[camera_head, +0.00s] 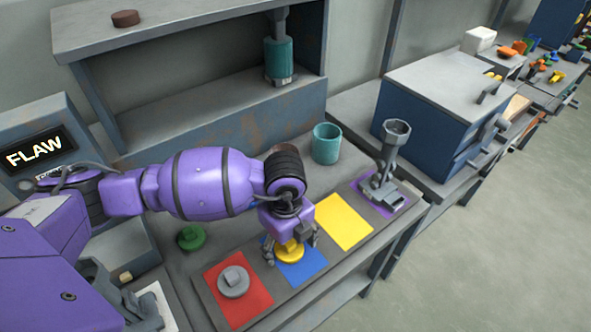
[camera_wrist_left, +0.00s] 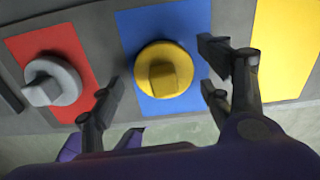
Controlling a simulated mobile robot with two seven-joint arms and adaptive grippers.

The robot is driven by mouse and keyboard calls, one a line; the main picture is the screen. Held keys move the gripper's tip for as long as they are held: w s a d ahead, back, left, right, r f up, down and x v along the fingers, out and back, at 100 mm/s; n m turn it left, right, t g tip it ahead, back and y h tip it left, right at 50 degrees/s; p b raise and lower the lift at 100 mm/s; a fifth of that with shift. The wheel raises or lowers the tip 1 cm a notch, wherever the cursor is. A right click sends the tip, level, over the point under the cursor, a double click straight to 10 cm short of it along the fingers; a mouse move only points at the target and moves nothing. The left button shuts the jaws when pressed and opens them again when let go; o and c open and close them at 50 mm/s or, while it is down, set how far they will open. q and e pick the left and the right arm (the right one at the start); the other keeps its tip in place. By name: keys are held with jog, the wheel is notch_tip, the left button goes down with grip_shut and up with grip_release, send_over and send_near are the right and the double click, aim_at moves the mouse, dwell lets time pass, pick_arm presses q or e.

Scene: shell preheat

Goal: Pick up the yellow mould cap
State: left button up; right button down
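The yellow mould cap (camera_wrist_left: 165,69) is a round disc with a raised block handle. It rests on the blue square (camera_wrist_left: 182,22). In the head view the yellow cap (camera_head: 289,252) shows under my left gripper (camera_head: 290,245), partly covered by it. In the left wrist view my left gripper (camera_wrist_left: 165,92) is open. Its fingers are spread to either side of the cap, and I see no contact. My right gripper is in neither view.
A grey cap (camera_head: 233,282) sits on the red square (camera_head: 248,305) to the left. The yellow square (camera_head: 345,222) is bare. A green cap (camera_head: 191,237) lies behind. A teal cup (camera_head: 326,143) and a grey funnel-topped device (camera_head: 394,150) stand farther back.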

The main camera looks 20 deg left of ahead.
pick_arm(q)
jog(key=c, duration=1.1)
jog(key=shift+o, duration=0.2)
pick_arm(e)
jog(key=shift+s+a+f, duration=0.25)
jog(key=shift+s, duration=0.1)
pick_arm(q)
jog(key=shift+r, duration=0.1)
